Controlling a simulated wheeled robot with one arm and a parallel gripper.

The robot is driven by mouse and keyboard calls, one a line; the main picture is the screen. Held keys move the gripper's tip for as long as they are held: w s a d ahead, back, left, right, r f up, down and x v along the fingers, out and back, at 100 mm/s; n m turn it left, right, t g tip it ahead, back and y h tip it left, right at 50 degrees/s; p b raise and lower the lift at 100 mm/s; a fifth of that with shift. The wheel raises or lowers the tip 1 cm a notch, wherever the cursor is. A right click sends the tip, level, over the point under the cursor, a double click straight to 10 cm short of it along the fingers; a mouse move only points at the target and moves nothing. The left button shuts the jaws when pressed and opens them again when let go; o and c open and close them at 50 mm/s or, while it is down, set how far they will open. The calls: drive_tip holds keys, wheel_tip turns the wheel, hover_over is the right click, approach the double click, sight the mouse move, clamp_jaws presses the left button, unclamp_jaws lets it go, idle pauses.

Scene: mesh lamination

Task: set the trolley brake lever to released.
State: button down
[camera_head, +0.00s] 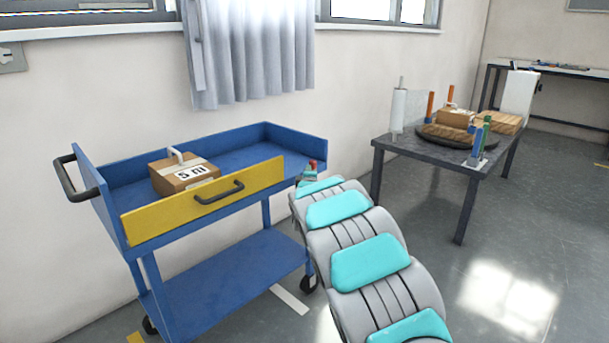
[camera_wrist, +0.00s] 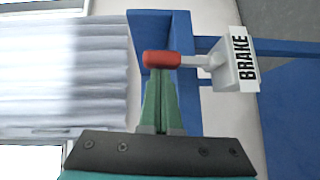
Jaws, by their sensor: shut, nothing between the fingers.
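The brake lever has a red knob (camera_wrist: 161,60) on a short pale stem, sticking out to the left from a white-grey base. The base has a label plate reading BRAKE (camera_wrist: 243,60). My gripper (camera_wrist: 164,80) has green fingers that are together and empty. Their tips lie at the red knob in the wrist view; I cannot tell whether they touch it. In the head view the red knob (camera_head: 313,164) shows small at the right end of the blue trolley (camera_head: 225,156), beside the end of my arm. The lever base is mostly hidden there.
A box (camera_head: 184,177) sits on the trolley's top shelf behind a yellow front panel (camera_head: 205,200) with a handle. A grey table (camera_head: 410,150) with a turntable and several items stands to the right. A curtain (camera_head: 250,50) hangs behind the trolley.

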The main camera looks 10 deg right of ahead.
drive_tip(key=shift+w+d+r+m+g+y+p, duration=0.25)
drive_tip(key=shift+w+d+m+g, duration=0.15)
drive_tip(key=shift+d+m+g, duration=0.2)
drive_tip(key=shift+w+d+r+m+g+y+p, duration=0.15)
drive_tip(key=shift+w+d+m+g+y, duration=0.1)
drive_tip(key=shift+w+d+m+g, duration=0.25)
drive_tip(key=shift+w+d+f, duration=0.1)
drive_tip(key=shift+d, duration=0.35)
drive_tip(key=s+a+r, duration=0.1)
drive_tip(key=s+a+r+b, duration=0.1)
drive_tip(key=a, duration=0.1)
drive_tip(key=shift+r, duration=0.15)
drive_tip(key=b, duration=0.1)
approach(316, 165)
drive_tip(key=shift+s+a+r, duration=1.15)
drive_tip(key=shift+a+r, duration=0.2)
drive_tip(key=shift+r, duration=0.05)
